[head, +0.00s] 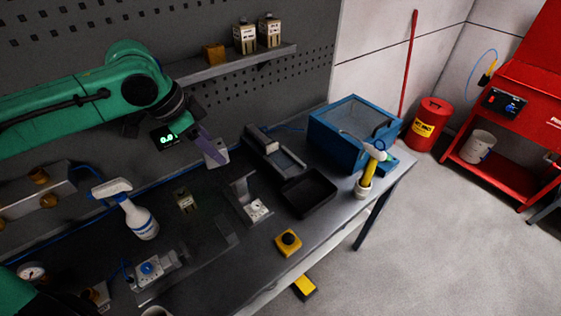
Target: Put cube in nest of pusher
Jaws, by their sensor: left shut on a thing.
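My left gripper (207,141) reaches in from the left over the bench, its purple-grey fingers pointing down and right. It is shut on a small light grey cube (217,154) with a dark mark on its face. The cube appears to be held above the bench, left of a grey fixture with a channel and a block at its far end, which looks like the pusher (279,158). The nest cannot be made out clearly at this size. The fingers hide part of the cube. My right gripper is not in view.
A black tray (309,192) and blue box (352,133) stand to the right of the fixture. A grey bracket (247,199) stands in front. A shelf (230,66) hangs behind.

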